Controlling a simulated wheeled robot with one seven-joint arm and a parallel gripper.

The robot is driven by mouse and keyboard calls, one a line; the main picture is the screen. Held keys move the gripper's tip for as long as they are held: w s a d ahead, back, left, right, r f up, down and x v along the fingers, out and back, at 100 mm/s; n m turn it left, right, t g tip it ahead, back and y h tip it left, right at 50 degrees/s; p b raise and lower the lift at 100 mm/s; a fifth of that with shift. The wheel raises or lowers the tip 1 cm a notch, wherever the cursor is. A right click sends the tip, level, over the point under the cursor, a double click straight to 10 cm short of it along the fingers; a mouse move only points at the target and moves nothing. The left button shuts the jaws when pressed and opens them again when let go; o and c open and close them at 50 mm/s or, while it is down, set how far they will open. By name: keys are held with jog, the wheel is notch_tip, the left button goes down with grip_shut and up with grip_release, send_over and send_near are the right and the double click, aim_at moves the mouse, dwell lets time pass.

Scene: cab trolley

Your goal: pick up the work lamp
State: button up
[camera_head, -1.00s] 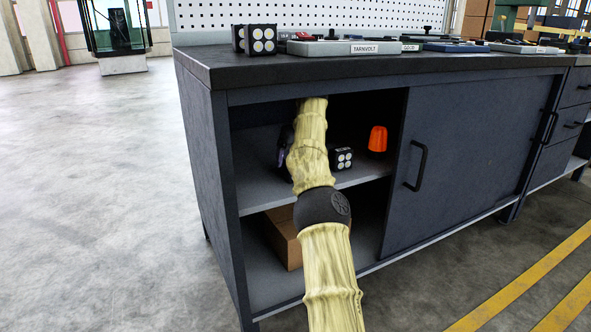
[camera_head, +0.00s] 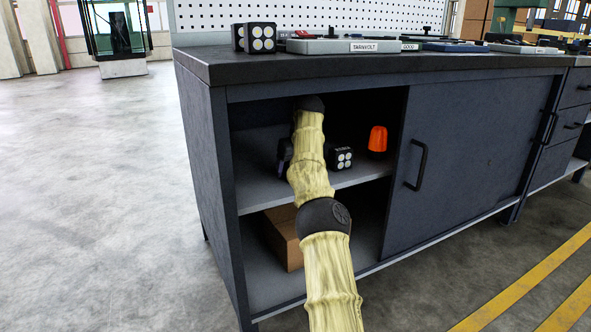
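A work lamp, a small black block with round white lights on its face (camera_head: 342,158), sits on the middle shelf inside the open left bay of the cabinet. Two similar lamps stand on the worktop, one in front (camera_head: 262,39) and one partly hidden behind it (camera_head: 237,38). My pale yellow arm reaches into the bay, left of the shelf lamp and partly in front of it.
An orange beacon (camera_head: 378,140) stands right of the shelf lamp. A dark object (camera_head: 284,160) shows left of my arm; I cannot tell what it is. A cardboard box (camera_head: 284,238) sits on the lower shelf. The sliding door (camera_head: 470,150) closes off the right side.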

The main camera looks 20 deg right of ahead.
jog(key=c, duration=0.9)
jog(key=shift+c, duration=0.2)
jog(key=shift+r, duration=0.1)
